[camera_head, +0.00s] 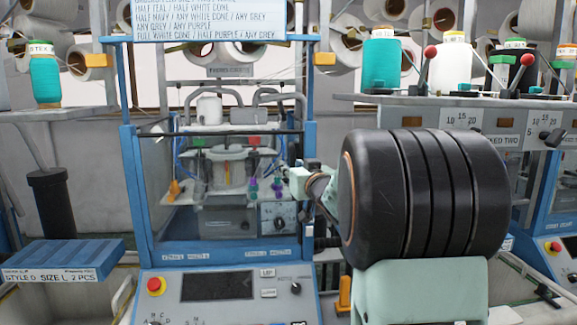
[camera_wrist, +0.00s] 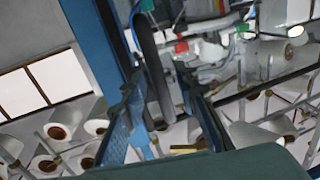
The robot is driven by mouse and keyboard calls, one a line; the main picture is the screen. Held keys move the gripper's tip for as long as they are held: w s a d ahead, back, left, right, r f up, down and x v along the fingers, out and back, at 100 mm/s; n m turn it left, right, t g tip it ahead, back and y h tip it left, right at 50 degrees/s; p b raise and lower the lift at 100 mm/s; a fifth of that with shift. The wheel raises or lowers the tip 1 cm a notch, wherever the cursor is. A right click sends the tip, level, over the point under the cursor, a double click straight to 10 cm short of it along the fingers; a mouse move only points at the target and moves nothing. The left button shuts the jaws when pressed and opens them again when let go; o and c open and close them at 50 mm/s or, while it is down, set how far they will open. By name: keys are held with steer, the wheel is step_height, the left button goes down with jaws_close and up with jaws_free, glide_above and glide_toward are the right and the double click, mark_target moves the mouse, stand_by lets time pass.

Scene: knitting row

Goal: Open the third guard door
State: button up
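The guard door (camera_head: 215,133) on the blue-framed knitting machine is a clear panel with a dark top edge. It appears closed, and the frames do not show whether it is the third in the row. My gripper (camera_wrist: 165,115) points at this machine's right side; in the head view my own wrist mostly hides it. In the wrist view its two fingers stand apart. A dark rounded bar (camera_wrist: 154,65), perhaps the door handle, shows between or just beyond them. I cannot tell whether either finger touches it. The blue frame post (camera_wrist: 95,45) is close on the left.
A control panel (camera_head: 218,286) with a red button sits below the door. A blue tray (camera_head: 62,262) stands at left. Yarn cones (camera_head: 382,62) stand on a shelf at upper right. Another blue machine (camera_head: 560,195) is at far right.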

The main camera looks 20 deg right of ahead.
jaws_close()
stand_by(0.3)
steer(key=shift+s, duration=0.1)
stand_by(0.4)
